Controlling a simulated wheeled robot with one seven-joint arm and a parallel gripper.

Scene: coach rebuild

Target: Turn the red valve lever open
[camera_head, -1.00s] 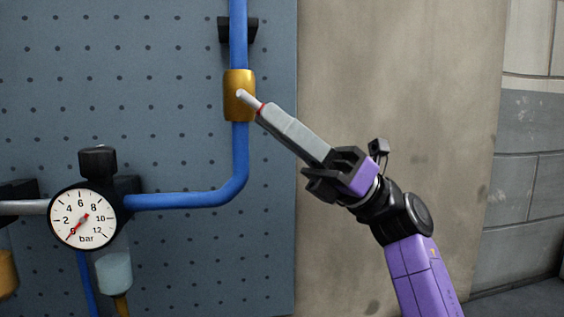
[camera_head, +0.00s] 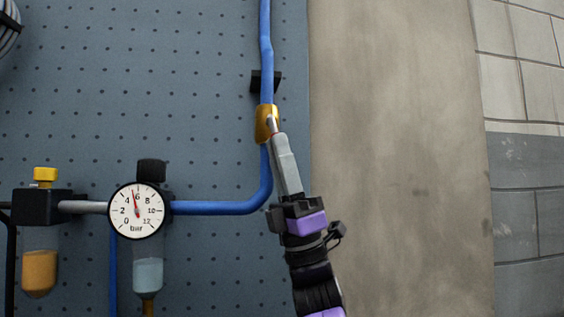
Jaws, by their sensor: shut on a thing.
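The brass valve body (camera_head: 265,123) sits on the vertical blue pipe in the upper middle of the head view. My gripper (camera_head: 281,145) reaches up to it from below, with its fingers closed over the lever. Only a thin strip of the red lever (camera_head: 273,135) shows at the fingertips, beside the grey stem; the fingers hide the rest. The lever points down and slightly right, close to in line with the pipe. The pressure gauge (camera_head: 136,211) at the lower left has its needle pointing up, near 6 bar.
The blue pipe (camera_head: 220,208) bends left below the valve to the gauge. A black pipe clamp (camera_head: 262,82) sits just above the valve. A filter unit with a yellow knob (camera_head: 45,174) is at the far left. Bare wall (camera_head: 400,150) lies to the right of the pegboard.

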